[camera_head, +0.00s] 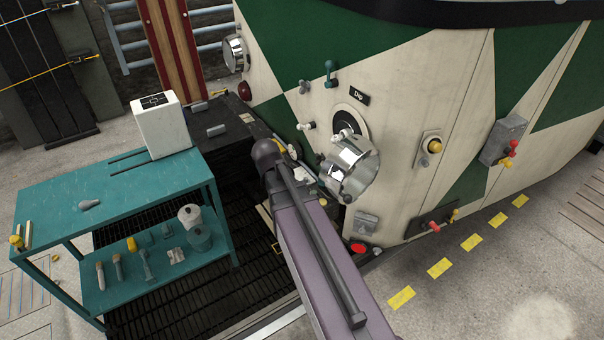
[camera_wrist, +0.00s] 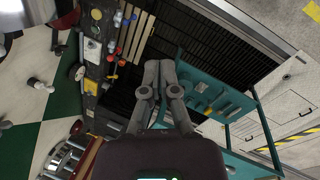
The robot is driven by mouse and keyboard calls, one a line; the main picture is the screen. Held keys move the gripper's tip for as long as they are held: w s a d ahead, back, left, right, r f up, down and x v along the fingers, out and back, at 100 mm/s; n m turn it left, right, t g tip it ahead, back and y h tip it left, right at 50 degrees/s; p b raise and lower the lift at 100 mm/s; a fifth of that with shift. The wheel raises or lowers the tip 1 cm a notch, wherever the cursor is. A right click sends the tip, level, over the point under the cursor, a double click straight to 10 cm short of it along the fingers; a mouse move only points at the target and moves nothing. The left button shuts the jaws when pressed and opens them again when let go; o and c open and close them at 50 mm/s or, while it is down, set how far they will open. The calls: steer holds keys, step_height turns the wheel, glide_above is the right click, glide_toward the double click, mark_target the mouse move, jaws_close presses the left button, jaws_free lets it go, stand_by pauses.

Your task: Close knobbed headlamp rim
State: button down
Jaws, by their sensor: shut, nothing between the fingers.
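The chrome headlamp rim (camera_head: 349,172) stands swung open on the tram front, below and in front of the dark round lamp opening (camera_head: 351,117). In the head view my arm largely hides the gripper, left of the rim.
A teal cart (camera_head: 78,198) with a white box (camera_head: 161,126) and small tools stands at the left. Another chrome lamp (camera_head: 234,54) is farther back. Levers and a yellow-knobbed fitting (camera_head: 431,147) project from the tram. Floor at the lower right is clear.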

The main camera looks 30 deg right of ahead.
steer(key=s+a+f+m+y+b, duration=0.3)
steer(key=s+a+f+m, duration=0.2)
steer(key=a, duration=0.6)
steer(key=shift+s+m+g+b, duration=0.35)
steer(key=shift+s+m, duration=0.25)
steer(key=shift+s, duration=0.6)
steer(key=shift+f, duration=0.1)
